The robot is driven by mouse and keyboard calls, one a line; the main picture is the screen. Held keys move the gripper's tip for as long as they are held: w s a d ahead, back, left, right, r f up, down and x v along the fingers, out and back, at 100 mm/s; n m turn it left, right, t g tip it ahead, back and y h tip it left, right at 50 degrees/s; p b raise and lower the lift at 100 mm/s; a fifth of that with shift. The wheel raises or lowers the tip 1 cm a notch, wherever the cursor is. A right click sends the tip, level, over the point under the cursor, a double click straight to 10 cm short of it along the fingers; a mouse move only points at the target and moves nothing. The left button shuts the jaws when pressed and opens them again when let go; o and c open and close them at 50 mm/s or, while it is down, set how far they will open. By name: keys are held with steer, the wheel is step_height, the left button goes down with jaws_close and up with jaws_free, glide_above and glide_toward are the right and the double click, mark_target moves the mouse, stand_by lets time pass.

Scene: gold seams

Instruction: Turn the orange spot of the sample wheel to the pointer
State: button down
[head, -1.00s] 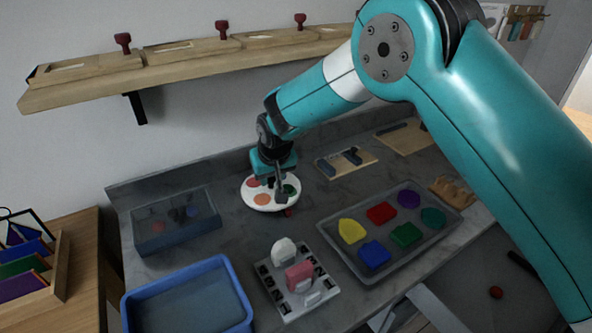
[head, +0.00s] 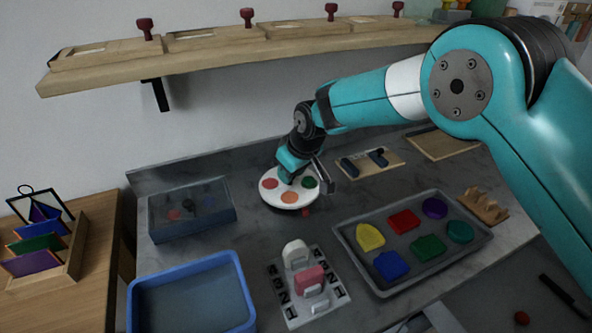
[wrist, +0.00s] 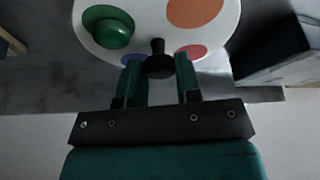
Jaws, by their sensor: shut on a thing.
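The sample wheel (head: 277,199) is a white disc on the grey counter with coloured spots. Its orange spot (head: 289,198) faces the front, with the red spot (head: 269,184) at left and the green spot (head: 309,182) at right. The small red pointer (head: 306,212) is at the wheel's front right, so the orange spot is left of it. My gripper (wrist: 158,66) is shut on the wheel's black knob (wrist: 158,46), a teal finger on each side. The wrist view also shows the orange spot (wrist: 195,12); a blue spot is partly hidden by a finger.
A clear box (head: 192,222) stands left of the wheel and a blue tub (head: 140,312) at front left. A grey tray (head: 362,274) of coloured blocks is at right. A white stand (head: 290,315) is in front. A shelf (head: 240,52) hangs above.

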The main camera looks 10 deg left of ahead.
mark_target(302, 188)
steer(key=shift+f+n+g, duration=0.1)
steer(key=shift+n+g, duration=0.6)
steer(key=shift+n, duration=1.1)
steer(key=shift+s+n+g+y, duration=0.1)
steer(key=shift+n+g+y, duration=0.2)
steer(key=shift+n, duration=0.2)
steer(key=c, duration=0.8)
jaws_free()
steer(key=shift+d+r, duration=0.25)
steer(key=shift+r, duration=0.3)
steer(key=b+v, duration=0.1)
steer(key=v, duration=0.5)
steer(key=shift+d+r, duration=0.1)
steer(key=shift+r, duration=0.1)
